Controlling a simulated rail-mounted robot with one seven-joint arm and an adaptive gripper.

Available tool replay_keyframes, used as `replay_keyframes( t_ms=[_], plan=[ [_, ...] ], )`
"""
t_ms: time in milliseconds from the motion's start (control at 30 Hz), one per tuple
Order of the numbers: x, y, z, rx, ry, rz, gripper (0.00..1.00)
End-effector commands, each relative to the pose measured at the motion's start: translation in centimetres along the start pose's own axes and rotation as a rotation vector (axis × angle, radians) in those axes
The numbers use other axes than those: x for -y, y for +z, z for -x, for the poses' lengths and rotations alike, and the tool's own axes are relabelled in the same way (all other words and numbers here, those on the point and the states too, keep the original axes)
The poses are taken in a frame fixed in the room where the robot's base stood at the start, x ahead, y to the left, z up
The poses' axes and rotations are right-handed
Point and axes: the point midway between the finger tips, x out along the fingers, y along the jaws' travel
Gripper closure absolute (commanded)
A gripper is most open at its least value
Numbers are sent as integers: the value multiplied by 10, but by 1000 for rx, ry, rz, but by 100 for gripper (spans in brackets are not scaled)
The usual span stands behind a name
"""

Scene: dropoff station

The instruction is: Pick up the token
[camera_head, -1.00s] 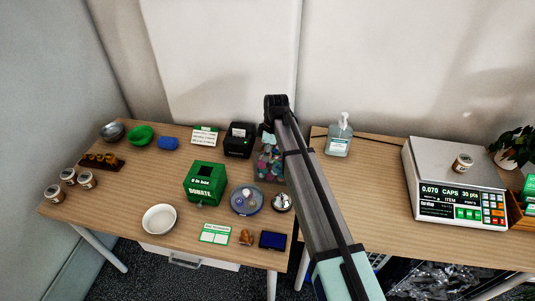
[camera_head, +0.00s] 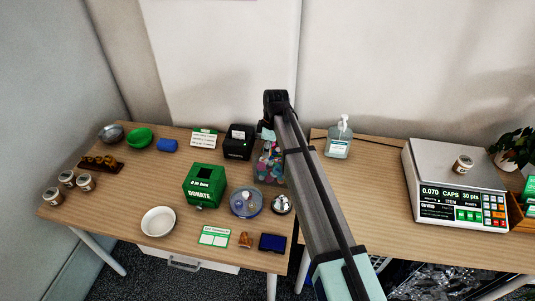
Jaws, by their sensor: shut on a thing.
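I cannot make out a token clearly in this view. A round blue-rimmed dish (camera_head: 246,202) on the left table holds small items too small to tell apart. A clear container of colourful pieces (camera_head: 268,166) stands behind it, partly covered by my arm. My arm reaches from the lower right up to a dark joint near the back of the table.
A green donation box (camera_head: 204,184), a white bowl (camera_head: 158,221), a bell (camera_head: 281,205), a black printer (camera_head: 239,142) and a blue wallet-like item (camera_head: 272,242) crowd the left table. A scale (camera_head: 458,182) and sanitizer bottle (camera_head: 339,138) stand right. Front-left table is partly clear.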

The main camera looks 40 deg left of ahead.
Motion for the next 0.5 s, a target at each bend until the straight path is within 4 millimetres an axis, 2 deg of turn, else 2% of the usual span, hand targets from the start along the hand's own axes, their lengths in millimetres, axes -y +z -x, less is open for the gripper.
replay_keyframes(
  t_ms=[167,500],
  plan=[
    [-1,-4,33,-1,2,0,82],
    [-2,-15,121,-1,2,0,82]
  ],
)
